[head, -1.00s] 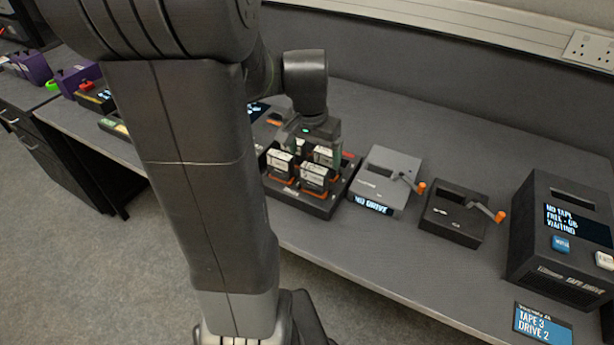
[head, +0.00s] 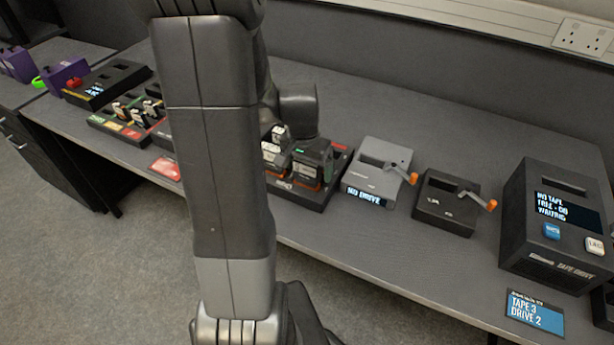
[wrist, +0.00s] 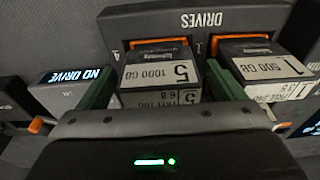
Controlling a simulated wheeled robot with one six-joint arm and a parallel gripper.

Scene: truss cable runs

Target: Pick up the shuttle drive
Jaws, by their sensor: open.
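A dark rack marked DRIVES (wrist: 204,20) holds several drives in orange-edged slots; it stands on the bench in the head view (head: 341,165). No label reading "shuttle" is legible, so I cannot tell which drive is the shuttle drive. In the wrist view one drive is labelled 5, 1000 GB (wrist: 160,72), and another to its right is labelled 1, 500 GB (wrist: 265,66). My gripper (wrist: 162,84) is open, with one green finger on each side of the 1000 GB drive. Contact cannot be told. In the head view my gripper (head: 312,154) is low over the rack's front right.
A grey crank unit reading NO DRIVE (head: 370,180) stands close right of the rack. A black crank unit (head: 445,205) and a tape drive box (head: 550,225) stand further right. A tray of small coloured items (head: 125,118) is to the left. My arm hides part of the bench.

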